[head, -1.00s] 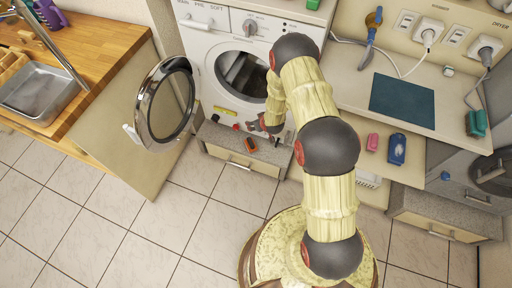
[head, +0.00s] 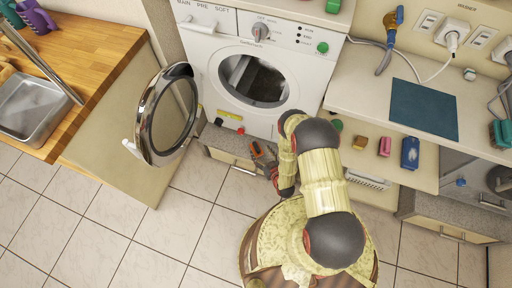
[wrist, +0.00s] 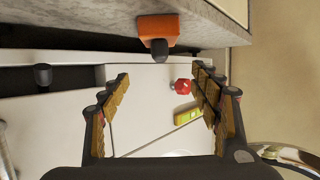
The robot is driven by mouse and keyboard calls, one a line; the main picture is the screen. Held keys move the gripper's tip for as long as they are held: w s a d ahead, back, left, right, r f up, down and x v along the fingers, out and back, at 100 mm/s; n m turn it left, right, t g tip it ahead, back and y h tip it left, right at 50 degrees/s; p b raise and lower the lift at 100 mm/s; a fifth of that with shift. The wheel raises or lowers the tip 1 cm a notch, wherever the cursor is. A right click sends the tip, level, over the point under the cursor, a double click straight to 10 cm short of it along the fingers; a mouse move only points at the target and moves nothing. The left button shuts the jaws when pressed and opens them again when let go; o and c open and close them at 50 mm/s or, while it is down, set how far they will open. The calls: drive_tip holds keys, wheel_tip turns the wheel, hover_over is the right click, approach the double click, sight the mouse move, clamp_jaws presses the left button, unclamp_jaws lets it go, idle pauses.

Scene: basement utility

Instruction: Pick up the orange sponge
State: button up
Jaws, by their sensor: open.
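A small orange-brown block (head: 360,143), which may be the sponge, lies on the lower shelf right of my arm in the head view. Another orange thing with a black part (head: 257,149) lies on the grey ledge under the washing machine. An orange block with a black knob (wrist: 158,29) shows at the ledge's edge in the wrist view, probably that same thing. I cannot tell for certain which is the sponge. My gripper (wrist: 162,75) is open and empty, its fingers apart below that block in the picture. In the head view my gripper (head: 272,171) is partly hidden beside the ledge.
The washing machine (head: 215,80) has its round door (head: 141,125) swung open at left. A yellow thing (wrist: 187,116) and a red knob (wrist: 182,86) show between and past my fingers. A pink block (head: 384,147) and blue bottle (head: 410,153) stand on the lower shelf. Floor at left is clear.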

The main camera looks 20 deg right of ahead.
sight(257, 147)
drive_tip(key=b+x, duration=0.1)
drive_tip(key=x, duration=0.2)
drive_tip(key=f+b+x, duration=0.1)
drive_tip(key=b+x, duration=0.1)
drive_tip(key=x, duration=0.1)
drive_tip(key=shift+w+a+f, duration=0.1)
drive_tip(key=shift+w+f, duration=0.05)
drive_tip(key=shift+f, duration=0.05)
drive_tip(key=shift+r, duration=0.1)
drive_tip(key=shift+c, duration=0.5)
drive_tip(key=c, duration=1.5)
clamp_jaws()
